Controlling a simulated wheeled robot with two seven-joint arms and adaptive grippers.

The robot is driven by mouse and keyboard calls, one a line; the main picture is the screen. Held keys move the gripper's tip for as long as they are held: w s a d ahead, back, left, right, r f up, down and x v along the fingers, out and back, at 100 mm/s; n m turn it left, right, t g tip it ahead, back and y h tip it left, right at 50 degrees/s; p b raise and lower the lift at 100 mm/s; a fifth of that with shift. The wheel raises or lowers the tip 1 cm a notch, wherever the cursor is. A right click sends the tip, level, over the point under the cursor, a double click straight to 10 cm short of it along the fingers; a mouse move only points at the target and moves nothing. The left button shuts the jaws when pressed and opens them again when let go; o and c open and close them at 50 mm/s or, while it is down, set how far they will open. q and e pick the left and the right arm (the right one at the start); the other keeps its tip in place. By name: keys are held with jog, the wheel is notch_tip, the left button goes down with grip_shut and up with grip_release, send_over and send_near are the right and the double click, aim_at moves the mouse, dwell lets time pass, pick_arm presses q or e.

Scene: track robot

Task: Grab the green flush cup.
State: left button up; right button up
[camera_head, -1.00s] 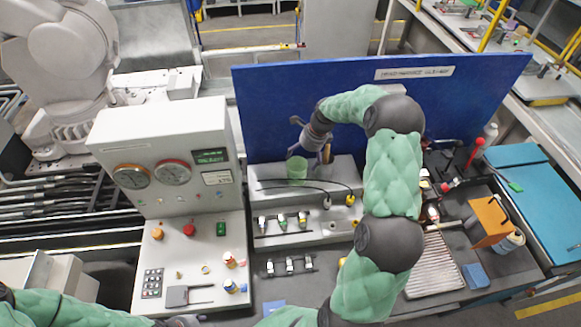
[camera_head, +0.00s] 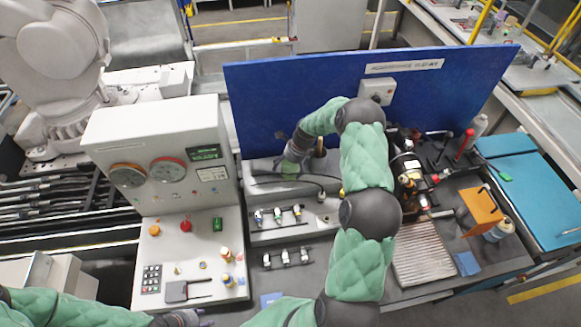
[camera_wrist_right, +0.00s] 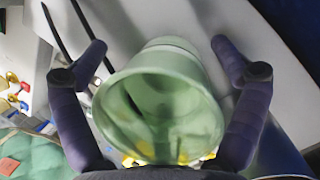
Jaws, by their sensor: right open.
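The green flush cup (camera_wrist_right: 160,105) shows large in the right wrist view, between the two fingers of my open right gripper (camera_wrist_right: 158,70). Gaps show between the fingers and the cup near its far end. In the head view the cup (camera_head: 289,168) stands on the grey raised bench and is partly hidden by my right gripper (camera_head: 287,160), which reaches over it from above. My left gripper (camera_head: 185,318) is at the bottom edge of the head view, below the control panel, and its fingers are too small to read.
A white control box (camera_head: 165,150) with gauges stands left of the cup. A blue panel (camera_head: 260,100) rises behind the bench. Black cables (camera_head: 310,177) run beside the cup. Small fittings (camera_head: 278,215) sit in front, and a ribbed tray (camera_head: 425,255) lies to the right.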

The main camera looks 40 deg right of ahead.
jog(key=c, duration=1)
jog(key=shift+s+a, duration=0.1)
jog(key=shift+s, duration=0.05)
jog(key=shift+c, duration=0.2)
